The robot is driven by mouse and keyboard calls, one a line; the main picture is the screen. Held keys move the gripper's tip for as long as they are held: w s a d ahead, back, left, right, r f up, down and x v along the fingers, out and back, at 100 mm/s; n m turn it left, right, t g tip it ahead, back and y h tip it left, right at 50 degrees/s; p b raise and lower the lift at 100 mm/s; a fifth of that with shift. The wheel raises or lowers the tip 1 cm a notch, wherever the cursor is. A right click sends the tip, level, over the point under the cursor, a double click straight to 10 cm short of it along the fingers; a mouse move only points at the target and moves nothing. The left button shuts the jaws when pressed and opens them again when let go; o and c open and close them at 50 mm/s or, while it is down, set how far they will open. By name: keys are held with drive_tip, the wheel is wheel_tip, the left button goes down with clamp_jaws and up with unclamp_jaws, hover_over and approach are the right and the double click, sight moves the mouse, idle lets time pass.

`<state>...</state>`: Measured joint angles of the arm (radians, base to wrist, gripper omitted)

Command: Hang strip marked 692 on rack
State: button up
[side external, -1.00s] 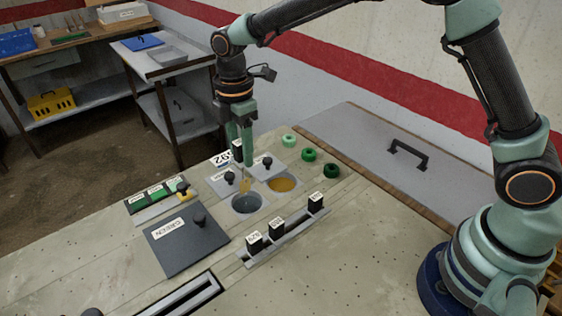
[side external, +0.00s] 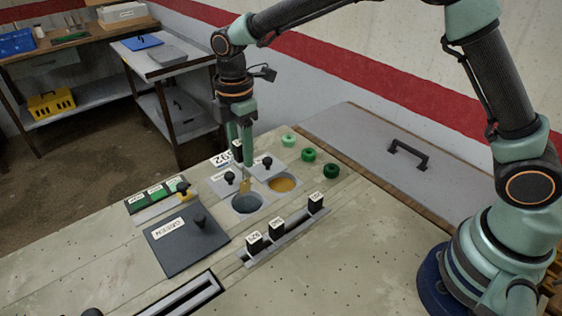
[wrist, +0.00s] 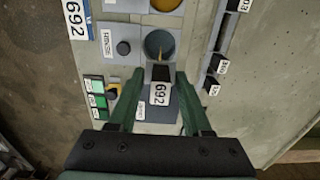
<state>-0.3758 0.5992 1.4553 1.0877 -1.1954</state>
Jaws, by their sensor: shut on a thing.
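My gripper (side external: 240,148) points down over the bench and is shut on a strip (wrist: 160,73) with a black head and a white label reading 692. The fingers (wrist: 160,78) pinch the head from both sides in the wrist view. The strip's tan lower end (side external: 245,186) hangs at the grey-blue well (side external: 247,204); I cannot tell whether its tip is inside. The rack rail (side external: 290,236) lies nearer the camera, with three black-headed strips in it. A wider gap shows between the middle strip (side external: 276,227) and the right one (side external: 316,201).
An orange well (side external: 285,184) lies beside the grey-blue one. Knobbed lids (side external: 224,188) lie behind the wells. A dark GREEN plate with a knob (side external: 186,246) is at left. A white 692 sign (side external: 222,159) stands behind. Green round pieces (side external: 309,155) sit at the far edge.

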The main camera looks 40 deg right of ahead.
drive_tip(key=shift+s+d+r, duration=0.1)
drive_tip(key=shift+s+d, duration=0.05)
drive_tip(key=shift+s, duration=0.35)
drive_tip(key=s+d+f, duration=0.1)
drive_tip(key=s+d, duration=0.3)
drive_tip(key=s, duration=0.7)
drive_tip(key=shift+s, duration=0.25)
drive_tip(key=shift+d+f, duration=0.1)
drive_tip(key=shift+f, duration=0.15)
drive_tip(key=shift+f, duration=5.5)
drive_tip(key=o, duration=1.2)
